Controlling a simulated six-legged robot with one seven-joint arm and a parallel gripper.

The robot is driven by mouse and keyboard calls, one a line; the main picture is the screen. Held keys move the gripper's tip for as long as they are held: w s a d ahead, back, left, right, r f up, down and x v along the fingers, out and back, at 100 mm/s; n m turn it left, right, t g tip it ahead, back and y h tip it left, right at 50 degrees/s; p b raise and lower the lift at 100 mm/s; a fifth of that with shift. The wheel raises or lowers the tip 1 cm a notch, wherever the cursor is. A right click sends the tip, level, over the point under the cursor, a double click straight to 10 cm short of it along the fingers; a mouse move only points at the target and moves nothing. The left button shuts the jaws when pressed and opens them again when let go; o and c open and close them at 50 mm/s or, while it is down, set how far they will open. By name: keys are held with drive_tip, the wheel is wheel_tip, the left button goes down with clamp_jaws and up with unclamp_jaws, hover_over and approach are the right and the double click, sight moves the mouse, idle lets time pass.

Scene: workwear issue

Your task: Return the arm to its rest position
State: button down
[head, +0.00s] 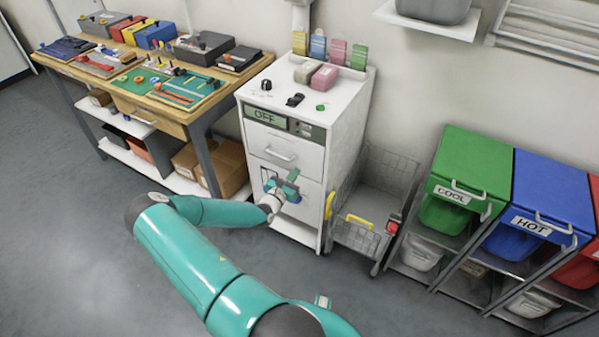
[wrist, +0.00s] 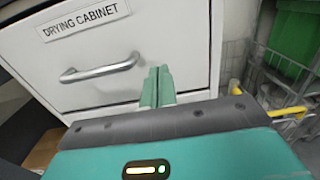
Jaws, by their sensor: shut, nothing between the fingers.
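My teal arm reaches forward in the head view, with my gripper (head: 287,186) in front of the lower part of a white cabinet (head: 346,135). In the wrist view the two green fingers of my gripper (wrist: 158,85) are together, with nothing between them. They point at the cabinet front, just right of a metal bar handle (wrist: 98,72) and below a label reading DRYING CABINET (wrist: 85,17). The fingers look apart from the handle. I cannot tell whether they touch the cabinet front. The cabinet's display (head: 265,118) reads OFF.
A wire cart (head: 375,200) with yellow handles stands right of the cabinet. Green (head: 470,165), blue (head: 545,190) and red bins stand further right. A wooden workbench (head: 150,105) with trays and tools is at the left. Grey floor (head: 70,230) is clear at the left front.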

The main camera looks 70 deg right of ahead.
drive_tip(key=w+a, duration=0.1)
drive_tip(key=a, duration=0.8)
drive_tip(key=shift+w, duration=0.3)
drive_tip(key=w+a+r+m+y, duration=0.3)
drive_tip(key=a+r+m+y, duration=0.15)
drive_tip(key=a+r, duration=0.35)
drive_tip(key=w+a+r+m+y, duration=0.3)
drive_tip(key=a+r+m, duration=0.35)
drive_tip(key=a, duration=0.25)
drive_tip(key=w+a+r+m+y, duration=0.3)
drive_tip(key=a+r+m+y, duration=0.1)
drive_tip(key=a+r, duration=0.45)
drive_tip(key=s+a+r+t+y, duration=0.2)
drive_tip(key=a+r, duration=0.6)
drive_tip(key=a, duration=0.4)
drive_tip(key=s+a+r+m+t+y, duration=0.1)
drive_tip(key=s+a+r+t+y, duration=0.2)
drive_tip(key=a+r+t, duration=0.3)
drive_tip(key=a+r+y, duration=0.1)
drive_tip(key=a+r, duration=0.2)
drive_tip(key=a, duration=0.3)
drive_tip(key=shift+s+a+r, duration=0.2)
drive_tip(key=shift+s+r, duration=0.05)
drive_tip(key=shift+s, duration=0.1)
drive_tip(key=shift+d, duration=0.2)
